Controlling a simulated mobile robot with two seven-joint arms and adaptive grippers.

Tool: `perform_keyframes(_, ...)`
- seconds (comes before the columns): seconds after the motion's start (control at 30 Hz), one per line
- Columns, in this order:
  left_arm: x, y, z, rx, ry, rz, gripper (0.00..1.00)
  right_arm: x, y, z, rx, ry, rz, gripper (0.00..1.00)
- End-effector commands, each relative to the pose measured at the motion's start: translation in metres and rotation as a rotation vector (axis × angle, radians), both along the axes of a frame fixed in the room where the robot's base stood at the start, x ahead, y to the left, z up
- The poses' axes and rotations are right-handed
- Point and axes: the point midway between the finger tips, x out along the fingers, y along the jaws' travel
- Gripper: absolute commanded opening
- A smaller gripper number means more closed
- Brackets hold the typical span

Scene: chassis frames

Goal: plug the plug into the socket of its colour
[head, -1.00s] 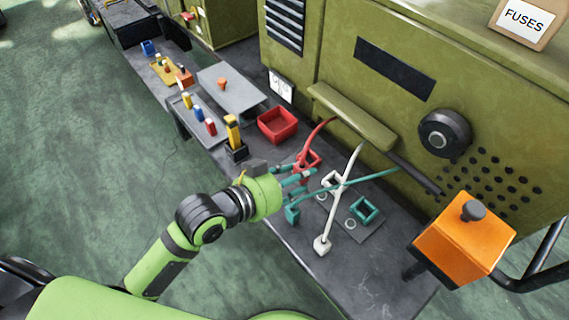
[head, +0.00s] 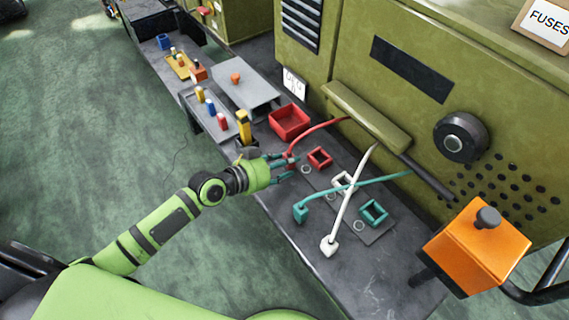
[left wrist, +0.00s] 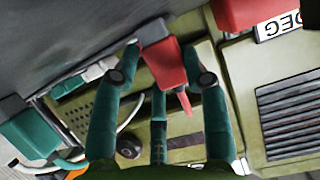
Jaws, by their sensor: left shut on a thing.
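My left gripper (head: 287,168) is shut on the red plug (head: 289,158), over the bench to the left of the red socket (head: 319,158) and apart from it. In the left wrist view the red plug (left wrist: 165,62) sits between the teal fingers. Its red cable runs to the bar on the cabinet. The white socket (head: 343,182) and teal socket (head: 373,212) stand in a row with the red one. The teal plug (head: 300,213) and white plug (head: 330,245) lie on the bench, their cables crossing over the sockets. My right gripper is not in view.
A red bin (head: 290,121) and a yellow-and-black item (head: 244,127) stand just behind my left gripper. An orange box with a knob (head: 478,245) is at the right. The olive cabinet (head: 400,110) bounds the bench's back. The front right of the bench is clear.

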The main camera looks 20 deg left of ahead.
Motion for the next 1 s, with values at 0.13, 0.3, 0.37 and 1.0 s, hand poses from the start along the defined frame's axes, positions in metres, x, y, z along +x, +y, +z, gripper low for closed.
perform_keyframes(0.13,0.0,0.0,-0.001,0.0,-0.002,0.0,0.12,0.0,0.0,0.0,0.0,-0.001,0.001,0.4)
perform_keyframes(0.3,0.0,0.0,-0.003,0.0,-0.002,0.0,0.12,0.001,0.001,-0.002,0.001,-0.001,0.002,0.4)
perform_keyframes(0.37,0.0,0.0,-0.005,0.0,-0.002,0.0,0.12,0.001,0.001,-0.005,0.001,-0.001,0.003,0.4)
perform_keyframes(1.0,-0.026,0.019,0.01,0.004,0.001,-0.003,0.55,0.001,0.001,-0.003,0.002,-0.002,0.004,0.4)
